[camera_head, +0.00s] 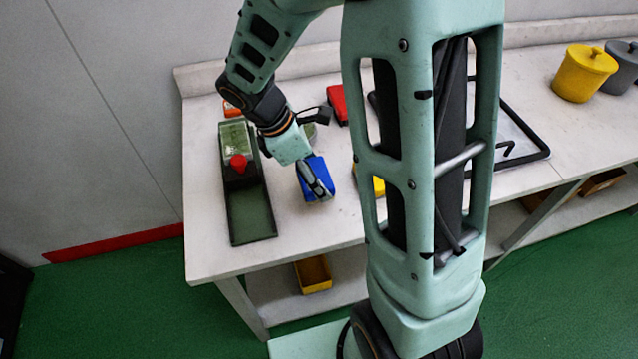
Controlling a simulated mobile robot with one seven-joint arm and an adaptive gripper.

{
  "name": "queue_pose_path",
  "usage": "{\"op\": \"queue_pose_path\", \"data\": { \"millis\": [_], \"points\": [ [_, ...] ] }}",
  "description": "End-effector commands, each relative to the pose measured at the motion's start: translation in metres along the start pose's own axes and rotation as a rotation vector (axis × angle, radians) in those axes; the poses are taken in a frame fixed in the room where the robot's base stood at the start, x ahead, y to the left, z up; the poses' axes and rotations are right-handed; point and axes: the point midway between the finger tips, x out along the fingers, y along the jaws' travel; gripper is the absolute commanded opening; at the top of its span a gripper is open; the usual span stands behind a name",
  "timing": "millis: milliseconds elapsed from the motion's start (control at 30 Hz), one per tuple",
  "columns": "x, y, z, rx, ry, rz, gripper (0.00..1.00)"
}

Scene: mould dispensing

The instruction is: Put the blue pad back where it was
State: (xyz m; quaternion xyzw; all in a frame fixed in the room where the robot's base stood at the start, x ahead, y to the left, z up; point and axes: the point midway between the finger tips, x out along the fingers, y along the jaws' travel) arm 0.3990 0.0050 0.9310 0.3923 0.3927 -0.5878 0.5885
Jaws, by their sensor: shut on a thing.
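The blue pad (308,167) is near the left end of the white bench, to the right of a dark green device. My gripper (317,187) reaches down from above and is shut on the blue pad. The gripper's body and fingers hide part of the pad. I cannot tell whether the pad touches the bench top or is held just above it.
The green device (250,214) with a red knob (239,163) stands close left. A red block (338,104) and a partly hidden yellow block (378,186) lie nearby. Yellow (582,75) and grey (621,68) lidded pots stand far right. The bench (295,232) is bare in front.

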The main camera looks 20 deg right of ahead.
Motion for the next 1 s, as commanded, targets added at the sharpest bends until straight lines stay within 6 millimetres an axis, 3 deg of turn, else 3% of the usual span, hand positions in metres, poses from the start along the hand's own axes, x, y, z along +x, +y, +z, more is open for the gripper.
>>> {"op": "queue_pose_path", "data": {
  "millis": [100,300,667,700,800,1000],
  "points": [
    [0.013,-0.003,0.004,0.002,0.000,-0.005,0.53],
    [0.038,-0.003,-0.009,-0.001,-0.001,-0.003,0.53],
    [0.042,-0.002,-0.010,0.001,0.000,-0.001,0.53],
    [0.041,-0.002,-0.010,0.001,0.000,-0.001,0.75],
    [0.041,-0.002,-0.010,0.001,0.000,-0.001,0.86],
    [0.041,-0.002,-0.010,0.001,0.000,-0.001,0.89]
  ]
}}
